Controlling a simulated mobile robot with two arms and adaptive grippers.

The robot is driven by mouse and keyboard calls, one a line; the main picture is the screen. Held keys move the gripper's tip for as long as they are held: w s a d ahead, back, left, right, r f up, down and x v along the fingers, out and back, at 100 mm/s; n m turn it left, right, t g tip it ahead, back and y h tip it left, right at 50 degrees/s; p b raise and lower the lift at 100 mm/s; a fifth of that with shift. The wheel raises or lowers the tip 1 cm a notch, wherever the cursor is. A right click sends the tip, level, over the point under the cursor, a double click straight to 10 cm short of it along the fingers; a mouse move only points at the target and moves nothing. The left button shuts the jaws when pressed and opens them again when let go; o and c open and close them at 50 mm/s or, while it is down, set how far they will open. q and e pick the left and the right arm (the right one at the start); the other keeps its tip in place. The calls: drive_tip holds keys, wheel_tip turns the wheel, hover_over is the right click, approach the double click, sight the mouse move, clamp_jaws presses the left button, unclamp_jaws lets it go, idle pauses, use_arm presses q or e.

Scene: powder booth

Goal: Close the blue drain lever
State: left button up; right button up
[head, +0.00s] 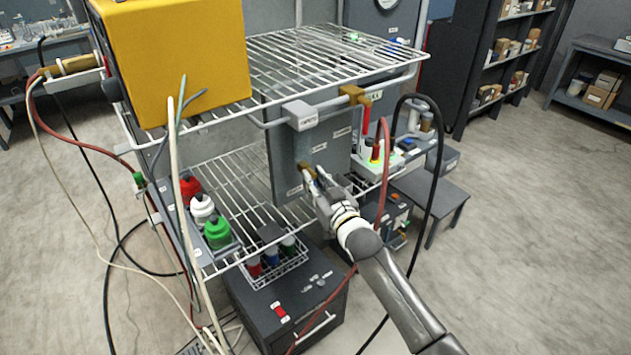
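My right gripper (316,181) reaches in from the lower right to the front of a grey panel box (288,150) on the wire rack. Its fingertips are at a small brass fitting (309,171) low on the panel. One finger shows on each side of the fitting, but I cannot tell whether they touch or grip it. I cannot make out a blue lever there; it may be hidden by the gripper or too small to see. My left gripper is not in view.
A yellow box (178,60) stands on the wire rack's upper shelf (300,60). Bottles with red, white and green caps (203,210) stand below. A black hose (437,170) and red hose (384,190) hang close to my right arm. Open floor (540,210) lies to the right.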

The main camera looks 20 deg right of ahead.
clamp_jaws()
drive_tip(key=shift+f+n, duration=0.1)
drive_tip(key=shift+n, duration=0.2)
drive_tip(key=shift+w+d+r+n+t+y+b, duration=0.15)
drive_tip(key=shift+n+y+b, duration=0.9)
drive_tip(key=shift+n, duration=2.2)
drive_tip(key=shift+d+r+n+t+y+b, duration=0.15)
drive_tip(key=shift+d+n+t+y+b, duration=0.15)
drive_tip(key=shift+n+b, duration=2.15)
drive_tip(key=shift+w+d+r+n+t+y+b, duration=0.15)
drive_tip(key=shift+n+y+b, duration=0.55)
drive_tip(key=shift+n, duration=3.3)
drive_tip(key=shift+s, duration=0.1)
